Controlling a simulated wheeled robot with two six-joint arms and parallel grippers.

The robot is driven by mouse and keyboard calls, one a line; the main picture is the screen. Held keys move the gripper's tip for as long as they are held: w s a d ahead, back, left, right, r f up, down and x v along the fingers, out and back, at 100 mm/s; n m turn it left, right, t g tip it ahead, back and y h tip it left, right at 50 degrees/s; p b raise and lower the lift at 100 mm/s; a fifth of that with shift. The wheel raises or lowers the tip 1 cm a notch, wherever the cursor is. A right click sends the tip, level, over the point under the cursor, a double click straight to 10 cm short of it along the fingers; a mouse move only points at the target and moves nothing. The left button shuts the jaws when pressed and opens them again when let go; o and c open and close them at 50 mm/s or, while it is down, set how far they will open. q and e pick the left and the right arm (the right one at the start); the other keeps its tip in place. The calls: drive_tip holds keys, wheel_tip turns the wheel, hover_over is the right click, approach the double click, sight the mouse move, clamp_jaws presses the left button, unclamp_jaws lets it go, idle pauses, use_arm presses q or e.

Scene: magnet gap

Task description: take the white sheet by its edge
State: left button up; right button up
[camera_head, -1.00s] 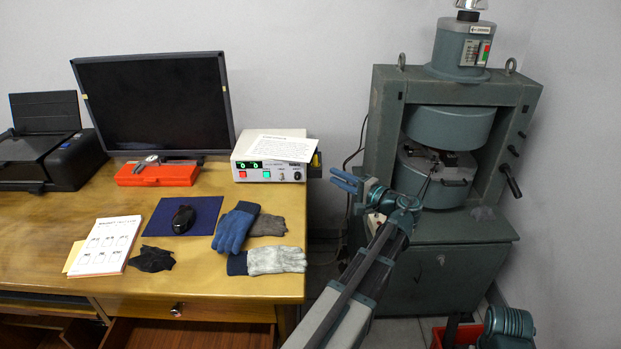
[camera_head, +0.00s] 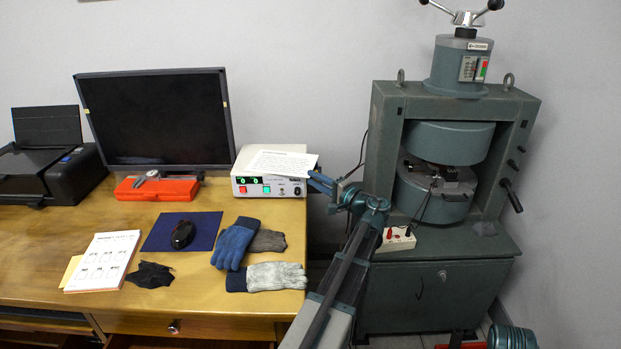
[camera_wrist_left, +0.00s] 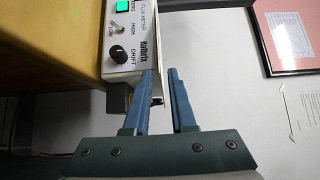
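The white sheet (camera_head: 282,163), printed with text, lies on top of the white meter box (camera_head: 268,186), its right end reaching past the box's right side. My left gripper (camera_head: 313,179) is at the right side of the box, close to and just below that end in the head view. In the left wrist view the left gripper (camera_wrist_left: 160,70) is open, with a clear gap between its blue fingers. A thin pale strip, apparently the sheet seen edge-on, shows in that gap; I cannot tell whether a finger touches it. My right gripper is not in view.
The desk (camera_head: 205,286) holds a monitor (camera_head: 158,118), an orange case (camera_head: 157,189), a mouse on a blue mat (camera_head: 205,233), and gloves (camera_head: 266,277). A grey-green press (camera_head: 386,130) stands to the right. A framed paper (camera_wrist_left: 289,37) shows in the left wrist view.

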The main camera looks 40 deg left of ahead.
use_arm(q)
drive_tip(key=shift+w+a, duration=0.1)
drive_tip(key=shift+a, duration=0.7)
clamp_jaws()
drive_tip(key=d+r+p, duration=0.3)
drive_tip(key=d, duration=0.4)
drive_tip(key=s+d+r+p, duration=0.1)
drive_tip(key=d+r+p, duration=0.3)
drive_tip(key=d, duration=0.3)
drive_tip(key=shift+r, duration=0.25)
idle(0.3)
drive_tip(key=shift+s+r+p, duration=0.1)
drive_tip(key=shift+p, duration=0.2)
